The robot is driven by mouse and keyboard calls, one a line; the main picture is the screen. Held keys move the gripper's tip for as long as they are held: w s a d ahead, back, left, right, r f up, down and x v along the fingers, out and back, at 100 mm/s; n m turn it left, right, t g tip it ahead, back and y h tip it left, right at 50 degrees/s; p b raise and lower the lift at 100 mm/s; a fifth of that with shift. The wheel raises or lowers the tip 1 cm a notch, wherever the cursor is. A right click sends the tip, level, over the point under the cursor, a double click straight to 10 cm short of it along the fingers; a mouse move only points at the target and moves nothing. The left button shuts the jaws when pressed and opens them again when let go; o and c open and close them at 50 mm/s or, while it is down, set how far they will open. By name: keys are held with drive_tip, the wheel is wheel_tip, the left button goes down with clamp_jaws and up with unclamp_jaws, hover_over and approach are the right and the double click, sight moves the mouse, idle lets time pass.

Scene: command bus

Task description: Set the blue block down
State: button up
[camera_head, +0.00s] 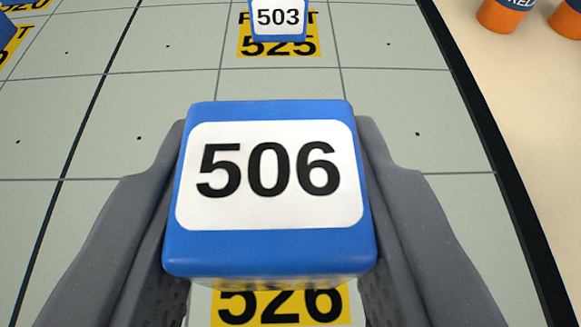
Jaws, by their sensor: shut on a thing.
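A blue block (268,250) with a white label reading 506 fills the middle of the view. My gripper (270,180) is shut on it, with one grey finger against its left side and one against its right. The block hides part of a yellow floor label (282,306) reading 526, which shows below it. I cannot tell how high the block is above the grey-green grid surface (420,210).
Another blue block (279,30), labelled 503, sits on a yellow label (279,46) reading 525 straight ahead. Orange containers (500,15) stand at the top right on a beige surface beyond the dark edge.

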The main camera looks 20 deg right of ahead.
sight(283, 249)
drive_tip(key=shift+s+f+b, duration=0.1)
drive_tip(key=shift+f+b, duration=1.45)
drive_tip(key=shift+f, duration=0.25)
drive_tip(key=shift+r, duration=0.1)
drive_tip(key=o, duration=1)
drive_tip(key=shift+c, duration=0.2)
drive_tip(key=shift+s, duration=0.1)
drive_tip(key=p+v, duration=0.2)
drive_tip(key=v, duration=1)
